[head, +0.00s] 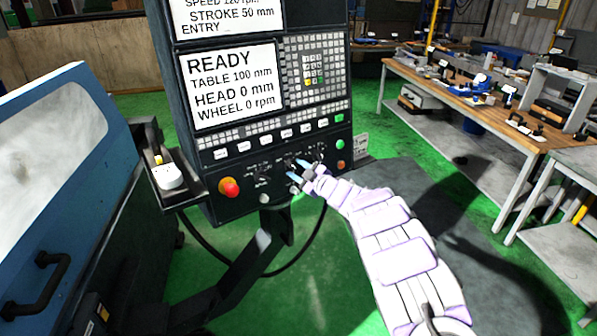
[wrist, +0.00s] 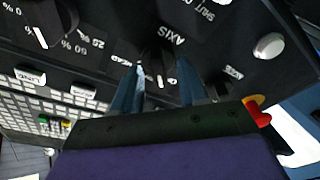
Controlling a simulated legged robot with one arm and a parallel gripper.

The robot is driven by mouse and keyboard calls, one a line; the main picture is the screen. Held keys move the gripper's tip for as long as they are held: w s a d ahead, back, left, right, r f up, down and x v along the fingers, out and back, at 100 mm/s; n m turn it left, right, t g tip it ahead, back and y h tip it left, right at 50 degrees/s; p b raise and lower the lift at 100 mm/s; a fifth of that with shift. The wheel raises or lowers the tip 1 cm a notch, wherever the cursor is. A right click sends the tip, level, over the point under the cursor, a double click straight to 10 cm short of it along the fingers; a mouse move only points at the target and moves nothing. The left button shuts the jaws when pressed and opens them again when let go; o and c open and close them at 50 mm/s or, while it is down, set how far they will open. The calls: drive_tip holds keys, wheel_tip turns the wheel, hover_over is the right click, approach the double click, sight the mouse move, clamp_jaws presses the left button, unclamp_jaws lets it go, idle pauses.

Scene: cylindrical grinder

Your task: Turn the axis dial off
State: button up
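The axis dial (wrist: 157,60) is a dark knob on the black control panel, beside the upside-down "AXIS" lettering in the wrist view. My gripper (wrist: 161,68) is open, with one blue finger on each side of the dial. I cannot tell whether the fingers touch it. The dial's pointer and exact setting are not clear. In the head view my gripper (head: 296,169) reaches the lower row of controls on the panel (head: 232,168), and the dial is too small and covered there to make out.
A red emergency button (head: 229,188) is at the panel's lower left. Green (head: 340,144) and red (head: 340,165) buttons are at its right. The screen (head: 230,85) reads READY. A blue machine cover (head: 60,150) stands at left; a workbench (head: 470,100) is at right.

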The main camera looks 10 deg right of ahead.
drive_tip(key=p+v, duration=0.2)
drive_tip(key=v, duration=1.5)
drive_tip(key=shift+d, duration=0.25)
drive_tip(key=d+r+m+h, duration=0.5)
drive_tip(key=d+r+h, duration=0.1)
drive_tip(key=d+h, duration=0.25)
drive_tip(key=s+d+r+m+g+h, duration=0.1)
drive_tip(key=s+m+g+h, duration=0.15)
drive_tip(key=s, duration=0.35)
drive_tip(key=s+d+r+m+g+h, duration=0.1)
drive_tip(key=s+d+m+g+h, duration=0.15)
drive_tip(key=s+m, duration=0.2)
drive_tip(key=s+a+f+g+y, duration=0.1)
drive_tip(key=s+a+g, duration=0.3)
drive_tip(key=s, duration=0.9)
drive_tip(key=s+a+f+m+g+y, duration=0.1)
drive_tip(key=s+a+g, duration=0.3)
drive_tip(key=s+a, duration=0.6)
drive_tip(key=s+a+f+m+g+y, duration=0.1)
drive_tip(key=s+a, duration=0.6)
drive_tip(key=s, duration=1)
wheel_tip(320, 180, down, 2)
drive_tip(key=g+y, duration=0.1)
drive_tip(key=g, duration=0.1)
drive_tip(key=shift+a+f+g, duration=0.25)
drive_tip(key=shift+a+g, duration=0.15)
